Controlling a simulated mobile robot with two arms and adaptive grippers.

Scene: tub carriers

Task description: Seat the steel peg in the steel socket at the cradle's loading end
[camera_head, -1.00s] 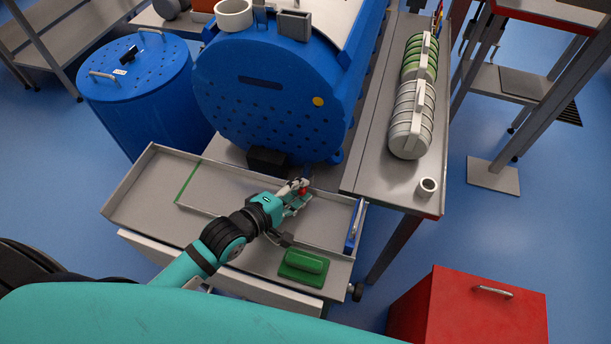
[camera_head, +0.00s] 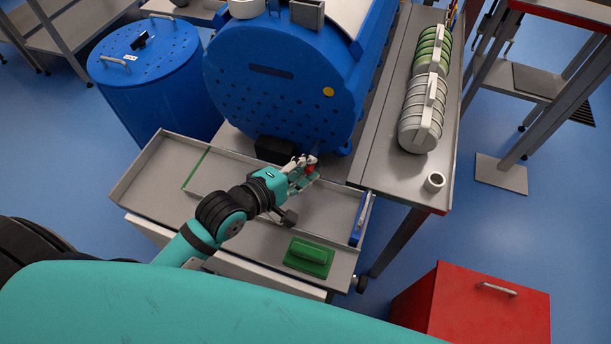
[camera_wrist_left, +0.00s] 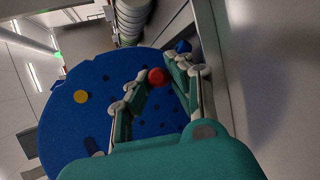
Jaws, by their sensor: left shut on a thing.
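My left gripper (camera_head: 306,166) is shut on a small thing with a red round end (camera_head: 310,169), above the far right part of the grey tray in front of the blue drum. In the left wrist view the red ball-shaped end (camera_wrist_left: 157,76) shows between the fingers (camera_wrist_left: 155,84). No steel shaft of a peg can be made out; the fingers hide the rest. A small pale hollow cylinder (camera_head: 434,181) stands upright at the near end of the long steel bench, apart from the gripper; I cannot tell whether it is the socket. My right gripper is not in view.
The blue drum (camera_head: 285,85) stands just beyond the gripper. The grey tray (camera_head: 150,190) holds a green block (camera_head: 308,257) and has a blue piece (camera_head: 361,218) at its right end. Ribbed tubs (camera_head: 422,110) lie on the bench. A red cabinet (camera_head: 470,310) stands front right.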

